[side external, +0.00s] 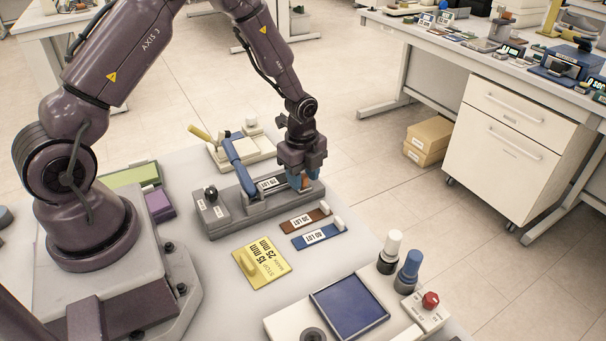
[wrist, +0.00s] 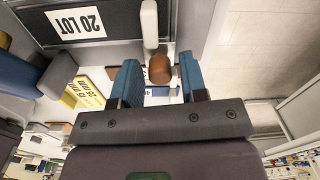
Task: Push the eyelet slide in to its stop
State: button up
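A grey fixture (side external: 235,220) stands on the table, with a dark plate labelled 20 LOT (side external: 270,184) in it. The plate fills the top left of the wrist view (wrist: 130,27), with a cream tab (wrist: 149,25) at its right. A rounded brown knob (wrist: 160,68) is between the blue fingertips, with gaps visible on both sides. Which part is the eyelet slide I cannot tell for certain. My gripper (side external: 306,180) points down at the fixture's right end; it also shows in the wrist view (wrist: 160,65). It is open, and contact with the knob is not clear.
A blue lever (side external: 236,165) crosses the fixture. In front lie a brown 30 LOT card (side external: 303,221), a blue 60 LOT card (side external: 325,236) and a yellow card (side external: 260,263). A blue-topped tray (side external: 349,306) and upright knobs stand nearer. Bare tabletop lies between them.

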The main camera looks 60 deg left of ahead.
grip_shut()
jog(key=shift+s, duration=1.2)
jog(key=shift+o, duration=1.2)
grip_release()
jog(key=shift+r, duration=0.1)
notch_tip(320, 180, up, 13)
jog(key=shift+s, duration=0.15)
